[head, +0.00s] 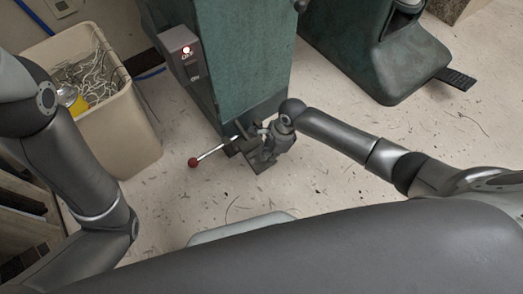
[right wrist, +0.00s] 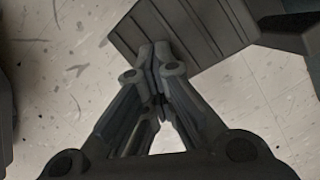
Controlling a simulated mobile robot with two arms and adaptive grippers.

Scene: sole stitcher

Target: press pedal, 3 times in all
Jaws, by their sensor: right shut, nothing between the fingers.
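The ribbed dark pedal (right wrist: 195,28) shows at the top of the right wrist view, in front of my right gripper (right wrist: 155,52). The fingers are shut and empty, and their tips overlap the pedal's near edge in that view. I cannot tell whether they touch it. In the head view my right gripper (head: 250,145) is low at the foot of the green machine (head: 240,60) and covers most of the pedal (head: 262,166). My left arm shows at the left, but its gripper is out of view.
A lever with a red ball (head: 193,162) sticks out left beside my right gripper. A beige bin (head: 125,130) full of scraps stands at the left. A second green machine (head: 385,60) with its own black pedal (head: 456,78) stands at the right. The floor between is clear apart from scraps.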

